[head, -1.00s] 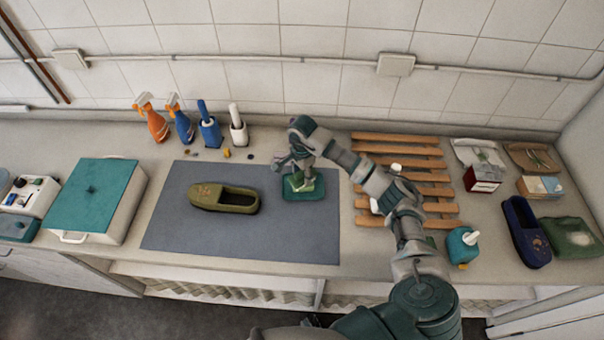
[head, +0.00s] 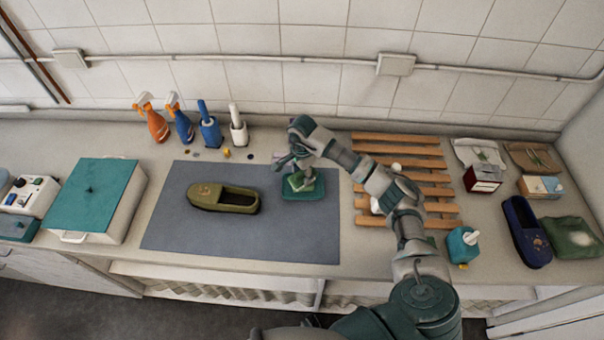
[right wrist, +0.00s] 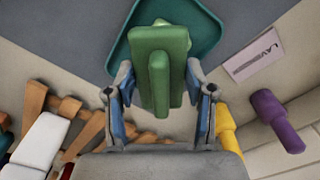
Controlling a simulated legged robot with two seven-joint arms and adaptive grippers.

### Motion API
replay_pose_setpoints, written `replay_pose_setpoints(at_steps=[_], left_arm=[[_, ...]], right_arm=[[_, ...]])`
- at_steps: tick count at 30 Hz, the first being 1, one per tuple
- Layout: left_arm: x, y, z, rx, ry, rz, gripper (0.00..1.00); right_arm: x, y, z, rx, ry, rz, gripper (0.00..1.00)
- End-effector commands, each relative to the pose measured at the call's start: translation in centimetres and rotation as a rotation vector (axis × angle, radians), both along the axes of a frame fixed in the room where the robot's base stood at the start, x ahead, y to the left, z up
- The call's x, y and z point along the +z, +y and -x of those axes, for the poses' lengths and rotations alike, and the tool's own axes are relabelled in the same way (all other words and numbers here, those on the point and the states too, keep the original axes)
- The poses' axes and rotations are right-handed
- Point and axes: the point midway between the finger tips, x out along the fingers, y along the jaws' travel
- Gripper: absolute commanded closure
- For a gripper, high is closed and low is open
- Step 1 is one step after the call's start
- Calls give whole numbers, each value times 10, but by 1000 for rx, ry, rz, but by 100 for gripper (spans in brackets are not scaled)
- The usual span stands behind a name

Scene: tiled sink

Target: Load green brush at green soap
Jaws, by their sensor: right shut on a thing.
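My right gripper (head: 298,168) is shut on a green brush (right wrist: 150,75), which sits between its two fingers in the right wrist view. The brush is over a teal-green tray (head: 318,192) on the right part of the grey mat. The tray's rim also shows behind the brush in the right wrist view (right wrist: 205,35). A light green patch (head: 298,185) shows under the gripper in the head view; I cannot tell whether it is the brush or the green soap. Contact with the tray is hidden. My left gripper is not in view.
An olive shoe (head: 222,197) lies on the grey mat (head: 180,235), left of the tray. A wooden slatted rack (head: 400,151) is to the right, partly under my arm. Spray bottles (head: 158,125) stand along the wall. A white box with teal lid (head: 95,195) stands left.

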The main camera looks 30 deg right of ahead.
Motion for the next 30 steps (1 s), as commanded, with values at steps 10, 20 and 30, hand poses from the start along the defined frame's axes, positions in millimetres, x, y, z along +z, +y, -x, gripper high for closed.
replay_pose_setpoints(at_steps=[10,20,30], left_arm=[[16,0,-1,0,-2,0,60],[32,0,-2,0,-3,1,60],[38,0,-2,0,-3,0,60]], right_arm=[[27,0,1,0,0,1,74],[57,0,0,0,-1,1,74],[70,0,1,-1,0,1,74]])
